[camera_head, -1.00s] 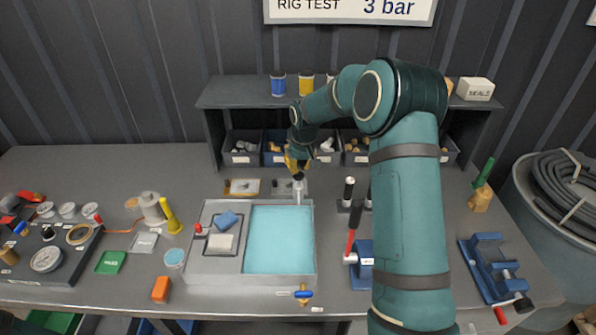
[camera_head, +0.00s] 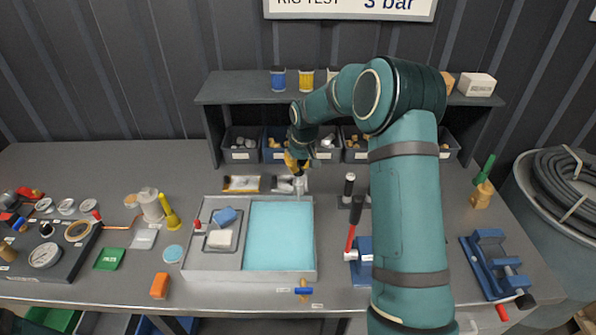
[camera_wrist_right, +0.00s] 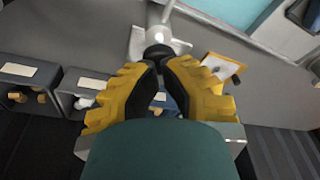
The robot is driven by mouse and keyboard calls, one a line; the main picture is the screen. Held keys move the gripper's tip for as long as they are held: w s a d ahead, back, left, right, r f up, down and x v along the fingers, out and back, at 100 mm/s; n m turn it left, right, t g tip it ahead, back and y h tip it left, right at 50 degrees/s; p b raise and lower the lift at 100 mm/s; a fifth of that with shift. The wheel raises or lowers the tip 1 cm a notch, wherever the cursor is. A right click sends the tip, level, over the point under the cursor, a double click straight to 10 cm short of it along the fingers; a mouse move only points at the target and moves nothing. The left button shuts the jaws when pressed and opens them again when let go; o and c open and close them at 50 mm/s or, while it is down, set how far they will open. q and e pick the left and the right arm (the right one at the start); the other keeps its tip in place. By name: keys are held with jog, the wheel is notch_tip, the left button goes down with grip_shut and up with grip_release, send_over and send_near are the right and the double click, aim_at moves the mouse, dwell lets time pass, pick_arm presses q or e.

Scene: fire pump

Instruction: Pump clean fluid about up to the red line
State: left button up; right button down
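My right gripper (camera_head: 298,166), yellow with dark pads, reaches down at the back edge of the tray. In the right wrist view its fingertips (camera_wrist_right: 160,62) close in around a round black knob (camera_wrist_right: 157,51) on top of a pale pump (camera_wrist_right: 158,18). The pump also shows in the head view as a small pale upright post (camera_head: 301,186), partly hidden by the gripper. I cannot make out a red line or a fluid level. My left gripper is not in view.
Bins (camera_head: 241,155) stand under the shelf (camera_head: 235,98) behind.

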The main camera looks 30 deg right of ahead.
aim_at(299, 172)
jog(key=shift+f+b, duration=1)
jog(key=shift+f, duration=0.65)
jog(key=shift+r, duration=0.1)
jog(key=shift+r+p, duration=1.45)
jog(key=shift+r, duration=0.8)
jog(key=shift+r, duration=0.15)
notch_tip(299, 172, up, 7)
jog(key=p, duration=0.4)
